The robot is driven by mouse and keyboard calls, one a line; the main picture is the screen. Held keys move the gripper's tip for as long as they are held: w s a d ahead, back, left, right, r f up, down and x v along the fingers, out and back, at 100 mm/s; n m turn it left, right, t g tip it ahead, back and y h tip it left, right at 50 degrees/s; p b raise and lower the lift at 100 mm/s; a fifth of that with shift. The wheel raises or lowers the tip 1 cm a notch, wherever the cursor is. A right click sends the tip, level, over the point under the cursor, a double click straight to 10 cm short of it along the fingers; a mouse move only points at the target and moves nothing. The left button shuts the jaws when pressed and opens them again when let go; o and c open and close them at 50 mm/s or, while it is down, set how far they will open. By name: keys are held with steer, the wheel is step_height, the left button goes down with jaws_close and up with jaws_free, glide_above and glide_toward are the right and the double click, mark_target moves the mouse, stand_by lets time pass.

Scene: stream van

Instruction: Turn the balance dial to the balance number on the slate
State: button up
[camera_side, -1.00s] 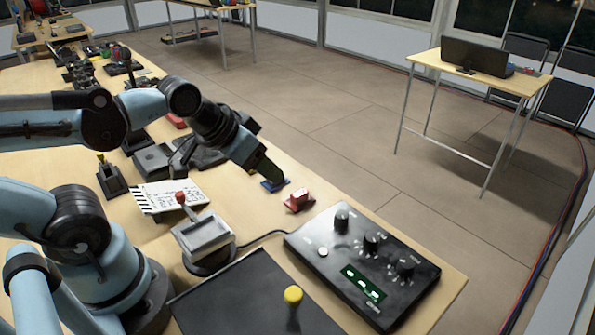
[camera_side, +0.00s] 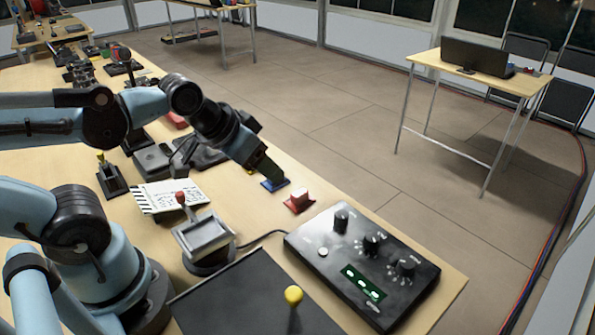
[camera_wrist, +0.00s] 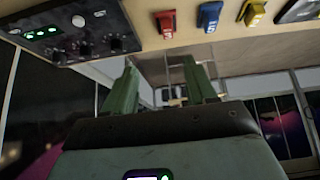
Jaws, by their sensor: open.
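The black control panel (camera_side: 330,268) lies at the table's right end, with three dark dials in a row: a left dial (camera_side: 341,219), a middle dial (camera_side: 371,243) and a right dial (camera_side: 405,267). Their labels are too small to read, so I cannot tell which is balance. The panel also shows upside down at the upper left of the wrist view (camera_wrist: 62,18). The white slate (camera_side: 175,198) with a striped edge lies left of the panel; its writing is illegible. My gripper (camera_wrist: 160,84) is open and empty, above the table near the blue switch, away from the dials.
A blue switch (camera_side: 275,185) and a red switch (camera_side: 299,201) stand behind the panel. A grey box with a red-knobbed lever (camera_side: 203,235) and a yellow-knobbed stick (camera_side: 293,297) stand left of the panel. A cable (camera_side: 263,238) runs to the panel.

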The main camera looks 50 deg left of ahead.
steer(key=w+d+r+n+g, duration=0.3)
steer(key=w+d+n, duration=0.1)
steer(key=w+n, duration=0.1)
steer(key=n+g, duration=0.3)
steer(key=n, duration=0.5)
glide_toward(341, 214)
steer(key=f, duration=0.5)
steer(key=w+f, duration=0.1)
steer(key=f, duration=0.2)
steer(key=shift+f, duration=0.4)
jaws_close()
steer(key=shift+m, duration=0.3)
